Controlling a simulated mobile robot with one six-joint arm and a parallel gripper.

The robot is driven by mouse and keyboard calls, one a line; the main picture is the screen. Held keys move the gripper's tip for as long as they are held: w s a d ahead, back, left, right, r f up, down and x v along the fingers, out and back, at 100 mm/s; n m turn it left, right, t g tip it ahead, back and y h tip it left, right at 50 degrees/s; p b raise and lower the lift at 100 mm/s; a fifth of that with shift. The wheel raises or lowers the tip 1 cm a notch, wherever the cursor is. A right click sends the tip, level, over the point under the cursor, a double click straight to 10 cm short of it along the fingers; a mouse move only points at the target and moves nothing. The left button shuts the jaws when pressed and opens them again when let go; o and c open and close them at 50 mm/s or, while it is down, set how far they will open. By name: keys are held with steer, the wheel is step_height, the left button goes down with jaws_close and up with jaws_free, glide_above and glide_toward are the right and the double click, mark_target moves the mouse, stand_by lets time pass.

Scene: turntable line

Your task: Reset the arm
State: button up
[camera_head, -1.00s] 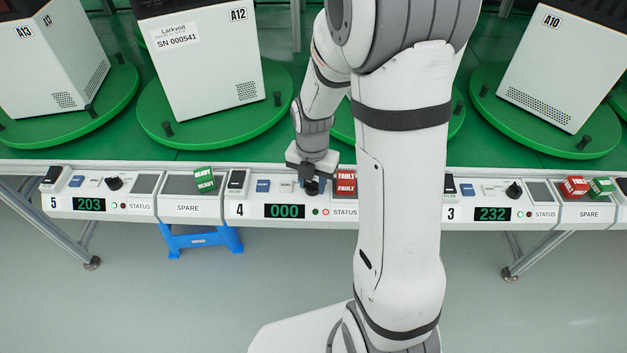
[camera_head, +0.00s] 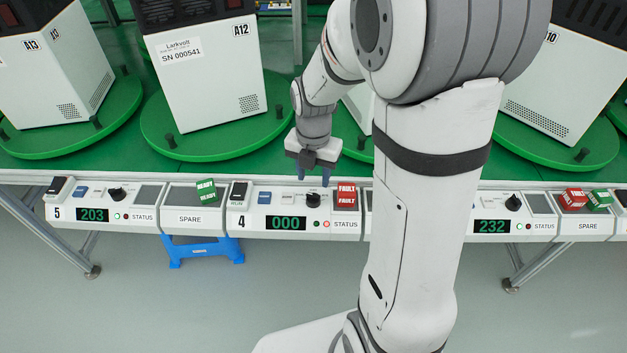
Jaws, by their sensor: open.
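My gripper (camera_head: 314,178) hangs at the end of my arm just above the station 4 panel (camera_head: 256,221). Its two small fingers point down, apart and empty, over the black knob (camera_head: 313,199). The fingers look clear of the knob, but the gap is small. The station 4 display (camera_head: 286,223) reads 000, and the red status light beside it is lit. A red FAULT block (camera_head: 346,195) sits on the panel to the right of the knob. My arm hides the left part of the station 3 panel.
White units stand on green turntables (camera_head: 205,146) behind the panels. A green block (camera_head: 206,190) sits on the spare panel at left. Red (camera_head: 573,199) and green (camera_head: 599,199) blocks sit at far right. A blue stool (camera_head: 203,250) stands under the table.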

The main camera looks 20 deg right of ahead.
steer(key=shift+r, duration=0.1)
stand_by(0.4)
steer(key=s+r+m+t+p, duration=0.1)
steer(key=s+r+m+p, duration=0.2)
steer(key=s+r+m, duration=0.4)
steer(key=s+r+m+t+p, duration=0.1)
steer(key=s+r+m+p, duration=0.3)
steer(key=m, duration=1.7)
steer(key=s+r, duration=0.3)
steer(key=r, duration=0.3)
steer(key=shift+r+t, duration=0.3)
steer(key=shift+r, duration=0.05)
steer(key=shift+s, duration=0.1)
